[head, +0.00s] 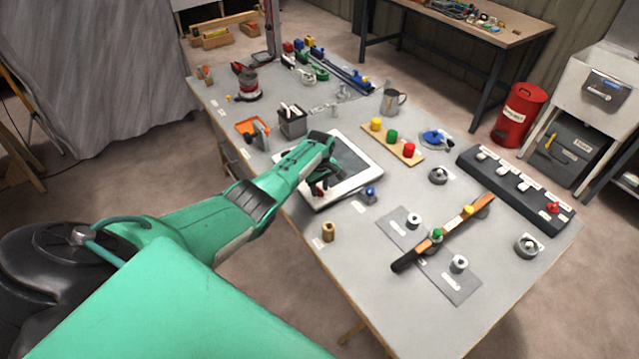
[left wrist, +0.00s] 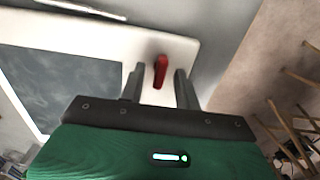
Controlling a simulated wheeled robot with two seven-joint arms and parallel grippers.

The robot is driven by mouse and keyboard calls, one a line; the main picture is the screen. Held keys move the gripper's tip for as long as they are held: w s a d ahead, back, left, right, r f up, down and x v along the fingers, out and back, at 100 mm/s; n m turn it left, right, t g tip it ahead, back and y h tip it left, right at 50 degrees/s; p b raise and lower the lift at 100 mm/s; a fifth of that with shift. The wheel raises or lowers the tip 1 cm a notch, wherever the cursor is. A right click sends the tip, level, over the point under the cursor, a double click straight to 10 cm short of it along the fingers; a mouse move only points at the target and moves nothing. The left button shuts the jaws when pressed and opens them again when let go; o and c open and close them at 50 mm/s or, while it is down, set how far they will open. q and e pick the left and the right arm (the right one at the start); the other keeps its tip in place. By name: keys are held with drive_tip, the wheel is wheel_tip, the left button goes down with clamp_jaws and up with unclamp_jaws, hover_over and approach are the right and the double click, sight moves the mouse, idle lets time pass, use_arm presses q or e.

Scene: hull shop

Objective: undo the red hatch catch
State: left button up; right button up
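The red hatch catch (left wrist: 160,72) is a small red lever on the white frame of the hatch (left wrist: 90,38), close to the frame's edge. My left gripper (left wrist: 160,75) is open, with one finger on each side of the catch and a visible gap on both sides. In the head view the hatch (head: 362,186) is a white-framed panel with a dark middle, lying near the table's left edge. My left gripper (head: 320,190) is over its near left corner there and mostly hides the catch. My right gripper is in neither view.
A dark grey holder (head: 292,122) and an orange tray (head: 252,127) are behind my left wrist. A wooden block with coloured knobs (head: 392,145) lies to the right.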

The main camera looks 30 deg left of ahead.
sight(319, 190)
use_arm(q)
drive_tip(key=shift+r, duration=0.5)
wheel_tip(319, 190, up, 13)
drive_tip(key=b, duration=0.1)
drive_tip(key=shift+b, duration=0.4)
drive_tip(key=shift+f, duration=0.15)
